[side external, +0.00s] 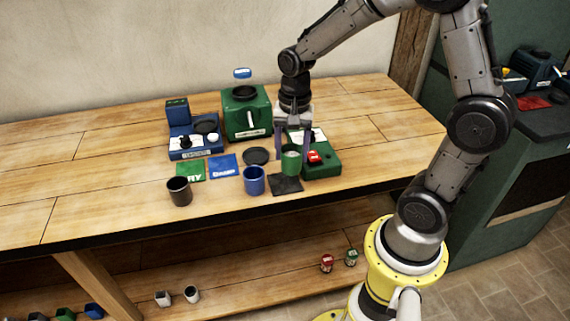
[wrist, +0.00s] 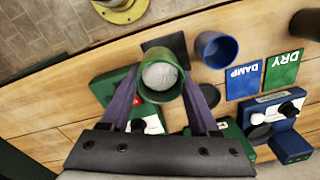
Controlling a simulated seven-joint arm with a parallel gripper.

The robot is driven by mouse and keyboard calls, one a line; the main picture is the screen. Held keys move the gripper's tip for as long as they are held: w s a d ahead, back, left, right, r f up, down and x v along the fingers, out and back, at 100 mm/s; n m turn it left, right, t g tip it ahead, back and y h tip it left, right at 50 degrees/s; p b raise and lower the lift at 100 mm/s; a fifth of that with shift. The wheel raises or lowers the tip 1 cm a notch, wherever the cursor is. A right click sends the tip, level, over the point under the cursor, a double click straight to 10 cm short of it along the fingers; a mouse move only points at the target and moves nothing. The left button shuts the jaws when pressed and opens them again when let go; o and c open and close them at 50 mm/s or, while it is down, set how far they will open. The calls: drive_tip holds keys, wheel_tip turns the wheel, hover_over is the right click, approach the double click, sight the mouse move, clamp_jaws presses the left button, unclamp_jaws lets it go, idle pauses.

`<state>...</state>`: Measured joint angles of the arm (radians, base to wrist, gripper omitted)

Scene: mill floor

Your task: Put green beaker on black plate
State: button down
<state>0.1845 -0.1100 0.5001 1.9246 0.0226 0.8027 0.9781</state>
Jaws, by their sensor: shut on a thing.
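The green beaker (side external: 291,161) is upright between the fingers of my gripper (side external: 292,154), which is shut on it. In the wrist view, I see into the beaker (wrist: 160,82), with pale grainy stuff inside, between my gripper's fingertips (wrist: 160,76). A flat black square plate (side external: 286,185) lies near the table's front edge, just in front of the beaker. In the wrist view the beaker partly hides this square (wrist: 170,45). A round dark disc (side external: 256,156) lies left of the beaker. I cannot tell whether the beaker's base touches the table.
A blue beaker (side external: 254,182) stands left of the black square, and a dark beaker (side external: 179,192) further left. Green (side external: 191,171) and blue (side external: 224,167) cards lie flat. A green device (side external: 322,168) with a red part sits right of the beaker. A green machine (side external: 246,114) and blue scale (side external: 195,141) stand behind.

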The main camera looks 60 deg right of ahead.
sight(285, 165)
drive_tip(key=shift+w+d+f, duration=0.15)
drive_tip(key=shift+w+f, duration=0.7)
drive_tip(key=shift+f, duration=0.1)
drive_tip(key=shift+w+f, duration=0.2)
drive_tip(key=shift+f, duration=1.6)
drive_tip(key=shift+f, duration=0.1)
drive_tip(key=shift+c, duration=0.6)
unclamp_jaws()
